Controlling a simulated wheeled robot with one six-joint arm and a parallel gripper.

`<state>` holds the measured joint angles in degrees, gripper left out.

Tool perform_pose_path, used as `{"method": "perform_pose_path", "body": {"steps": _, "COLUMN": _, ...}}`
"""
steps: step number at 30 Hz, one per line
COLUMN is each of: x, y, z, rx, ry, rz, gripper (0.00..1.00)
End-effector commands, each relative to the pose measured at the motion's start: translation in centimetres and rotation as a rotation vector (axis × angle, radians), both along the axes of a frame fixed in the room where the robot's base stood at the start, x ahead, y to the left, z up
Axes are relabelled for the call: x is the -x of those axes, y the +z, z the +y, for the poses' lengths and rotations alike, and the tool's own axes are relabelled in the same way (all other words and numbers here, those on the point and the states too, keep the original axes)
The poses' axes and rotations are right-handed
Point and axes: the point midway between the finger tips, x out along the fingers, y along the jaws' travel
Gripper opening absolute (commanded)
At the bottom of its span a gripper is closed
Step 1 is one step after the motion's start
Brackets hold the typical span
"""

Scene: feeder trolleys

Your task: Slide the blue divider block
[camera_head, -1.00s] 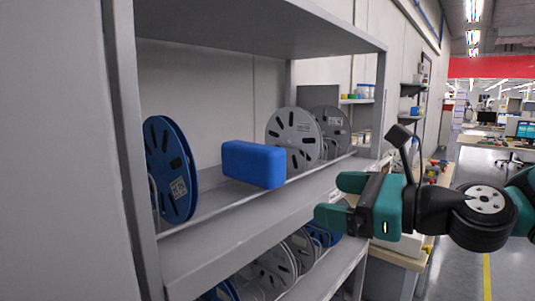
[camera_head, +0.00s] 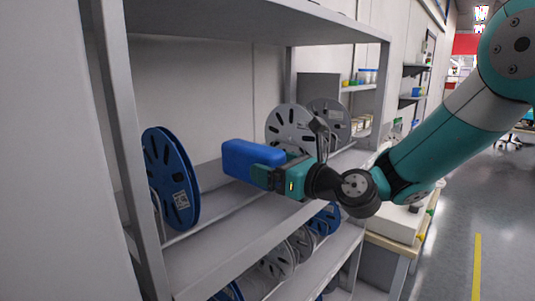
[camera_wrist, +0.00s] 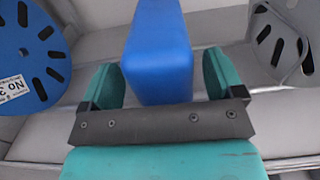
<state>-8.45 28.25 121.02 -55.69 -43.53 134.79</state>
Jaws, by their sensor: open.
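The blue divider block (camera_head: 240,158) sits on the upper shelf of the trolley, between a blue reel on the left and grey reels on the right. In the wrist view the block (camera_wrist: 158,55) points away between my fingers. My gripper (camera_head: 268,169) is at the block's near right end. In the wrist view my gripper (camera_wrist: 160,84) is open, with one green finger on each side of the block's near end. A small gap shows on both sides. The block's far end is out of the wrist view.
The blue reel (camera_head: 171,178) stands upright left of the block. The grey reel (camera_head: 288,132) stands close behind my gripper on the right, with a darker reel (camera_head: 329,123) beyond it. More reels fill the lower shelf (camera_head: 330,268). A thin rail runs along the shelf front.

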Motion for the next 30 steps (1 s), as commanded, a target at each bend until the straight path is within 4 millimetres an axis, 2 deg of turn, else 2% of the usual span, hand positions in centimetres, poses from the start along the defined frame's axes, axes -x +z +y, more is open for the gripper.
{"method": "perform_pose_path", "body": {"steps": 6, "x": -1.4, "y": 0.1, "z": 1.4, "rx": 0.001, "ry": 0.000, "rz": 0.001, "gripper": 0.87}}
{"method": "perform_pose_path", "body": {"steps": 15, "x": -1.6, "y": 0.0, "z": 1.5, "rx": 0.000, "ry": -0.001, "rz": 0.000, "gripper": 0.87}}
{"method": "perform_pose_path", "body": {"steps": 17, "x": -1.6, "y": 0.0, "z": 1.5, "rx": 0.000, "ry": -0.001, "rz": 0.000, "gripper": 0.76}}
{"method": "perform_pose_path", "body": {"steps": 24, "x": -1.6, "y": 0.0, "z": 1.5, "rx": 0.001, "ry": -0.001, "rz": 0.001, "gripper": 0.21}}
{"method": "perform_pose_path", "body": {"steps": 30, "x": -2.2, "y": 0.1, "z": 0.7, "rx": 0.000, "ry": -0.020, "rz": 0.001, "gripper": 0.19}}
